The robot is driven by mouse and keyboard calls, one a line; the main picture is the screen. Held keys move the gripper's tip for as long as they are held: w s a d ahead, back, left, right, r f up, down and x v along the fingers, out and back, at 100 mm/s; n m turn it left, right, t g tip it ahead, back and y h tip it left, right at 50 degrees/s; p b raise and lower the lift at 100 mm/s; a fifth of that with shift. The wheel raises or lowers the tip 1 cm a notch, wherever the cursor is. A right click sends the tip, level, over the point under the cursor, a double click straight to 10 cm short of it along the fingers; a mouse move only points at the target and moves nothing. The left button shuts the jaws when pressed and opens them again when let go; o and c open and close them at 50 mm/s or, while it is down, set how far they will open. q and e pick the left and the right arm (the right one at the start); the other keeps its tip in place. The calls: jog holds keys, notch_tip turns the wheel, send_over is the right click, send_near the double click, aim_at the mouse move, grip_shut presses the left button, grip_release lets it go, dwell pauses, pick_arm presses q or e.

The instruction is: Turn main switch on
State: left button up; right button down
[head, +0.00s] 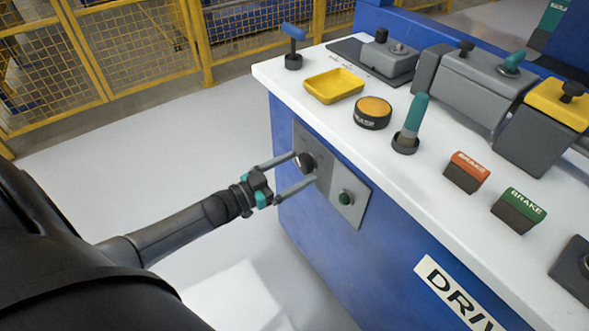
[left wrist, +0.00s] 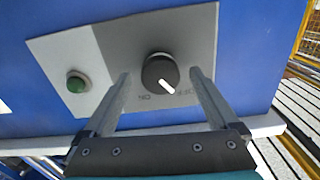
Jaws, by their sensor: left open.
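The main switch is a black rotary knob (head: 305,162) on a grey plate (head: 352,209) set in the blue side of the console. In the left wrist view the knob (left wrist: 160,75) has a white pointer mark aimed toward the lower right. Lettering beneath it is upside down and partly legible as "ON" at its lower left. My left gripper (head: 304,171) is open, with one finger on each side of the knob. The left wrist view shows the fingers (left wrist: 160,78) flanking the knob, with small gaps visible. My right gripper is not in view.
A green button (head: 345,198) sits on the same plate beside the knob. The white console top (head: 330,120) carries levers, a yellow tray (head: 333,86), an orange button (head: 373,112) and brake buttons (head: 467,172). A yellow fence (head: 130,50) stands behind; the floor at left is clear.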

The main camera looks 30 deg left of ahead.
pick_arm(q)
jog(key=shift+c, duration=0.3)
jog(key=c, duration=1.3)
